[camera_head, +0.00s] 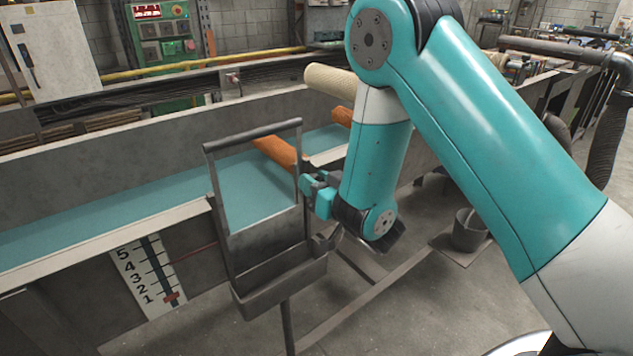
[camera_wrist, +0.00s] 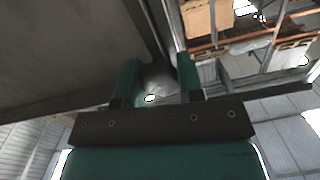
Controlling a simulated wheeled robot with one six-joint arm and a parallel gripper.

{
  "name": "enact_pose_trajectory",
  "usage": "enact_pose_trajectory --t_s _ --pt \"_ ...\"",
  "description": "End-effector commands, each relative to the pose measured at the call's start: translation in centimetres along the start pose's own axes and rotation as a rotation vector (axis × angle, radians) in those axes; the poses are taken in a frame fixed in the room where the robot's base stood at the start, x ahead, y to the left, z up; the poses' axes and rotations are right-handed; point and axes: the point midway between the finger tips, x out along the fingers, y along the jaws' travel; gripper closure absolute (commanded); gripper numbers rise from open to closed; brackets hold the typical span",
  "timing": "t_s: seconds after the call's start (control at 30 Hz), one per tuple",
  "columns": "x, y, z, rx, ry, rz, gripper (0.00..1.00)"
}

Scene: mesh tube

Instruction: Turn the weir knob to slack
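The weir (camera_head: 265,262) is a grey metal frame and box standing across the flume. Its upright scale (camera_head: 140,270) is marked 1 to 5, and a red pointer (camera_head: 171,298) sits beside the 1. My gripper (camera_head: 308,188) is at the weir frame's right post. In the wrist view its two teal fingers (camera_wrist: 158,78) stand apart, with a rounded grey shape (camera_wrist: 158,72) between them, perhaps the weir knob. I cannot tell whether the fingers press on it. In the head view my gripper and wrist hide that spot, and no knob shows clearly.
Blue-green water (camera_head: 90,222) lies in the long flume behind the weir. Orange pieces (camera_head: 277,152) and a cream roller (camera_head: 333,80) are near my forearm. A bucket (camera_head: 469,230) stands on the right. The floor in front of the weir is mostly clear.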

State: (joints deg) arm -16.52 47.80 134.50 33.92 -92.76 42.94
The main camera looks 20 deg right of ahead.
Motion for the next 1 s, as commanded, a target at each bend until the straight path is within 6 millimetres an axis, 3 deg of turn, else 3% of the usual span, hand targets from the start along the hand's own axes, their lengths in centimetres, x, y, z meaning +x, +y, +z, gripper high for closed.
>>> enact_pose_trajectory --t_s 0.27,0.53,0.57,0.63,1.0 --pt "-0.05 0.05 0.02 -0.129 0.001 -0.001 0.89" --pt "-0.09 0.10 -0.03 -0.138 0.000 0.000 0.89" --pt "-0.09 0.11 -0.03 -0.137 0.000 0.000 0.58" --pt "-0.09 0.12 -0.03 -0.137 0.000 0.000 0.42" --pt "-0.23 0.05 0.03 -0.137 0.000 -0.001 0.40"
